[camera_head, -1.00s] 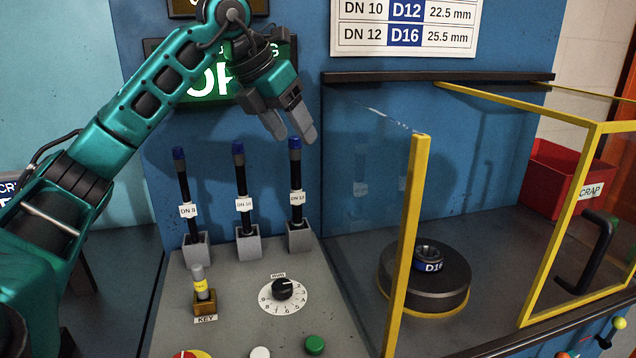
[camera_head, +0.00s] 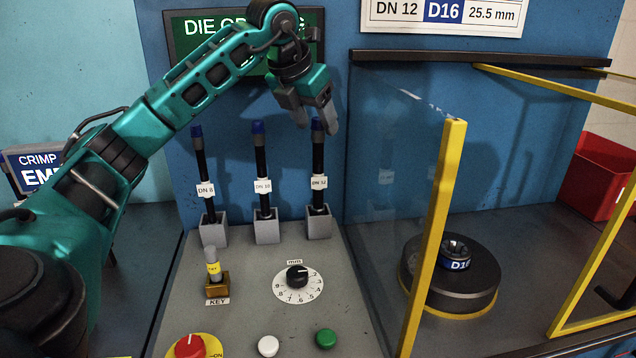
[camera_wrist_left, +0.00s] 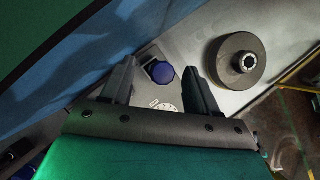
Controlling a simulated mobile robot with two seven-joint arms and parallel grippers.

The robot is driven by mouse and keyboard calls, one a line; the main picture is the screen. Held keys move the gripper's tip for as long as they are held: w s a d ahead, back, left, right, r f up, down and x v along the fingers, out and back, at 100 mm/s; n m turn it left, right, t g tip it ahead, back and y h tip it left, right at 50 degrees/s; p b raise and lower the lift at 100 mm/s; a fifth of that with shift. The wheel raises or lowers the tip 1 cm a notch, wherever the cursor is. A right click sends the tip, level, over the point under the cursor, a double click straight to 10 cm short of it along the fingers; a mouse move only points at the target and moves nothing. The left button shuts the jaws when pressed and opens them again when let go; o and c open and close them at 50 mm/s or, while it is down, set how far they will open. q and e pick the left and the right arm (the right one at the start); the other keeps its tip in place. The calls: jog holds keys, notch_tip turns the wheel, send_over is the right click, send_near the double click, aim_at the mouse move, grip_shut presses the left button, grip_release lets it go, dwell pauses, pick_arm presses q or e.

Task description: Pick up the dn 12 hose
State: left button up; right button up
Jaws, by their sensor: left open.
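The DN 12 hose (camera_head: 318,160) is a black upright hose with a blue cap and a white label, standing in a grey holder (camera_head: 318,222), the rightmost of three. My left gripper (camera_head: 316,122) is open at its top, pointing down, with the fingertips near the blue cap. In the left wrist view the blue cap (camera_wrist_left: 161,73) lies between the two open fingers (camera_wrist_left: 158,85), nearer the left one. No contact with the fingers can be made out. My right gripper is not in view.
The DN 8 hose (camera_head: 203,165) and DN 10 hose (camera_head: 261,165) stand to the left in their own holders. A glass guard with a yellow frame (camera_head: 436,240) stands to the right, by a black round die unit (camera_head: 449,280). A key (camera_head: 213,270) and a dial (camera_head: 297,277) are in front.

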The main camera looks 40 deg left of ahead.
aim_at(321, 131)
pick_arm(q)
jog(key=x, duration=0.3)
jog(key=shift+w+d+f, duration=0.1)
jog(key=shift+w+f, duration=0.1)
grip_shut()
dwell(0.3)
jog(key=shift+r, duration=0.15)
